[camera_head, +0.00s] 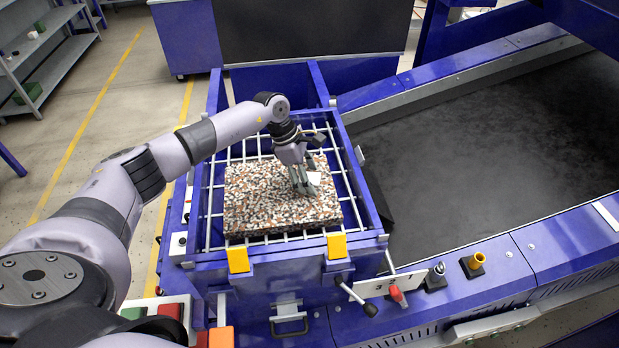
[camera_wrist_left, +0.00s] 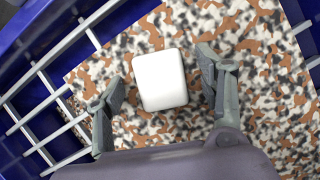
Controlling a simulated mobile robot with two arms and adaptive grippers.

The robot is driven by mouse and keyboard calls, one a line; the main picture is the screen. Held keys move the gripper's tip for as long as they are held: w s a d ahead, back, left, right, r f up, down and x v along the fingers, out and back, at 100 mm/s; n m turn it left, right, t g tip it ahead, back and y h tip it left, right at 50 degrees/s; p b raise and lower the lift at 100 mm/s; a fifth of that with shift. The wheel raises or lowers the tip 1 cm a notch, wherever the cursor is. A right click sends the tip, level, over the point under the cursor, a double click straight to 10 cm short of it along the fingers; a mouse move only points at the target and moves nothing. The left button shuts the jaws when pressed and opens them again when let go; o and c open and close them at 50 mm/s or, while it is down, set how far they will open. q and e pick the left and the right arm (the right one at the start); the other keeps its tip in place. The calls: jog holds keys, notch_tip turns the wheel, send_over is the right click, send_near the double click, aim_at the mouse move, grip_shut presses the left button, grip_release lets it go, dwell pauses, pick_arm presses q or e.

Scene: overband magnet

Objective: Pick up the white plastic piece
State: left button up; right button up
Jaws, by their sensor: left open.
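The white plastic piece (camera_wrist_left: 160,80) is a small block with rounded corners. It lies on a speckled brown, white and black slab (camera_head: 262,212), which rests on a metal grid in a blue frame. In the head view the piece (camera_head: 314,178) shows only in part beside my left gripper's fingers. My left gripper (camera_head: 304,188) points down over the slab, open and empty. In the left wrist view its fingers (camera_wrist_left: 160,92) stand on either side of the piece, with a gap on each side. My right gripper is in neither view.
The blue frame (camera_head: 360,240) has raised walls around the grid (camera_head: 345,190). Yellow clips (camera_head: 238,260) and a lever (camera_head: 355,298) sit at its front. A dark conveyor belt (camera_head: 490,140) runs on the right. Shelves (camera_head: 45,60) stand at the far left.

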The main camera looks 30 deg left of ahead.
pick_arm(q)
jog(key=shift+c, duration=0.3)
jog(key=c, duration=1.2)
jog(key=shift+c, duration=0.3)
jog(key=shift+r, duration=0.1)
